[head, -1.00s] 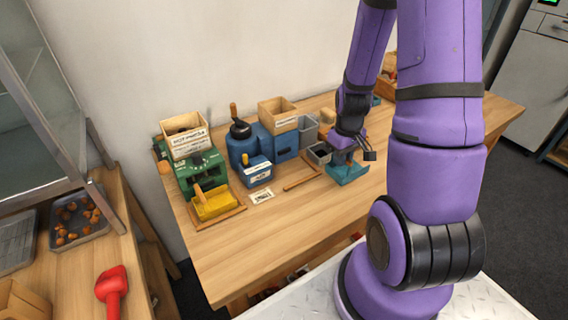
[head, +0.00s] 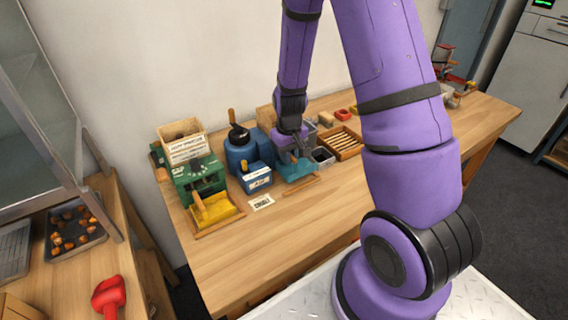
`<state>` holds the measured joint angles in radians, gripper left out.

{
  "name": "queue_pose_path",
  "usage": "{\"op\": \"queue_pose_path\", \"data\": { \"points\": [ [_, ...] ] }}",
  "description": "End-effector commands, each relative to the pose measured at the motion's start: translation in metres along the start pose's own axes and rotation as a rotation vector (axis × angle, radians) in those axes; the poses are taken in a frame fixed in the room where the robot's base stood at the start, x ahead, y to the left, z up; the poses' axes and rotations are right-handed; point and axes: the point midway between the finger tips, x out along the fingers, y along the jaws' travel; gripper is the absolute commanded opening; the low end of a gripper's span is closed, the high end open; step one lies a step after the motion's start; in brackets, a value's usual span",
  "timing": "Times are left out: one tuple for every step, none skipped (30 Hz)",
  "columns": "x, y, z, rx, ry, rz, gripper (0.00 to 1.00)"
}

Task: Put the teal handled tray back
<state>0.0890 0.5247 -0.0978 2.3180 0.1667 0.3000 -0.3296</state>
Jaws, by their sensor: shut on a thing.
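The teal handled tray (head: 297,171) is in my gripper (head: 298,154), at the end of my purple arm. My gripper is shut on it from above; the fingers are small and partly hidden against the handle. The tray is just right of the blue machine (head: 240,150) and its white-labelled blue box (head: 257,179). It is over or at the wooden strip (head: 303,188) on the table. I cannot tell whether it touches the table.
A green machine (head: 200,173) with a yellow tray (head: 216,210) stands left on the wooden table (head: 300,240). A label card (head: 261,203) lies in front. The table's front is clear.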

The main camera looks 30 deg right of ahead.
Motion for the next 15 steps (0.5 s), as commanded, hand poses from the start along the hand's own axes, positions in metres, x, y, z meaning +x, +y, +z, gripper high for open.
{"op": "queue_pose_path", "data": {
  "points": [
    [0.001, -0.003, -0.003, -0.001, 0.0, 0.0, 0.0],
    [0.001, -0.003, -0.004, -0.001, 0.0, 0.0, 0.0],
    [0.001, -0.004, -0.005, 0.0, 0.0, 0.0, 0.0],
    [0.001, -0.005, -0.006, 0.0, 0.0, 0.0, 0.0],
    [0.001, -0.006, -0.007, 0.0, 0.0, 0.0, 0.0],
    [0.002, -0.009, -0.01, 0.0, 0.0, 0.0, 0.0],
    [0.002, -0.011, -0.012, -0.001, 0.001, 0.0, 0.0],
    [0.006, -0.01, -0.011, 0.001, -0.002, 0.0, 0.0],
    [0.011, -0.01, -0.01, 0.001, -0.004, 0.0, 0.0],
    [0.016, -0.01, -0.01, 0.001, -0.005, 0.0, 0.0],
    [0.021, -0.009, -0.01, 0.001, -0.004, 0.0, 0.0],
    [0.026, -0.009, -0.01, 0.001, -0.004, 0.0, 0.0],
    [0.03, -0.009, -0.01, 0.002, -0.004, 0.0, 0.0],
    [0.033, -0.009, -0.01, 0.002, -0.003, 0.0, 0.0],
    [0.035, -0.009, -0.01, 0.002, -0.002, 0.0, 0.0]
  ]
}}
